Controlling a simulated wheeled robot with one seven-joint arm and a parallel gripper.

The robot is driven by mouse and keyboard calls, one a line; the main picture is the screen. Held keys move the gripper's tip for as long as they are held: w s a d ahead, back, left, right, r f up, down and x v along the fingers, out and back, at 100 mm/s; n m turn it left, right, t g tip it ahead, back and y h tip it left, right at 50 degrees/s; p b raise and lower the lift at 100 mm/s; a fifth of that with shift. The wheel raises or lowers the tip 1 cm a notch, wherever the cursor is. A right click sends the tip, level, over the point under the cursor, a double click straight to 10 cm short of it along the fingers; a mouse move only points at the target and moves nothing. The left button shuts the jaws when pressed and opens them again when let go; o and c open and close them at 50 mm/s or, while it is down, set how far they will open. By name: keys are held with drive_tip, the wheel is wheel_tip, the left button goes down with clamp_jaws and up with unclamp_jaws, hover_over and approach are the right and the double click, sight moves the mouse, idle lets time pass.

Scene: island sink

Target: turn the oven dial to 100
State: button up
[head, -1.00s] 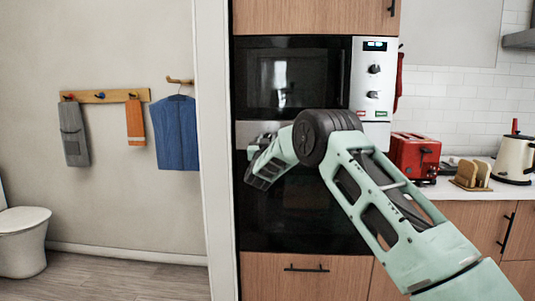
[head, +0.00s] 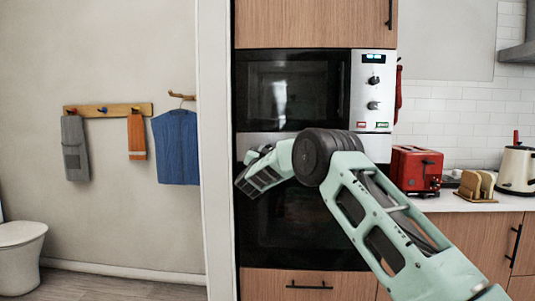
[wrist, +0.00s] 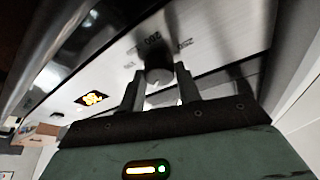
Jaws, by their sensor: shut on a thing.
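The oven (head: 300,225) has a dark glass door under a silver control strip in the head view. In the wrist view the strip (wrist: 215,50) carries printed numbers; 200 and 250 can be read. The dark round oven dial (wrist: 157,55) stands out from the strip, near the 200 mark. My gripper (wrist: 159,76) is shut on the dial, with one finger on each side of it. In the head view my arm hides most of the strip and the dial. The pointer on the dial cannot be made out.
A microwave (head: 290,90) with its own two knobs sits above the oven. A wooden drawer (head: 310,284) is below. A red toaster (head: 416,170), a toast rack (head: 477,185) and a kettle (head: 516,170) stand on the counter to the right. A white wall edge (head: 215,150) borders the oven's left.

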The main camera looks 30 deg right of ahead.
drive_tip(key=shift+r, duration=0.1)
drive_tip(key=o, duration=1)
drive_tip(key=b+v, duration=0.2)
drive_tip(key=v, duration=1.5)
drive_tip(key=shift+s+a, duration=0.1)
drive_tip(key=shift+s, duration=0.05)
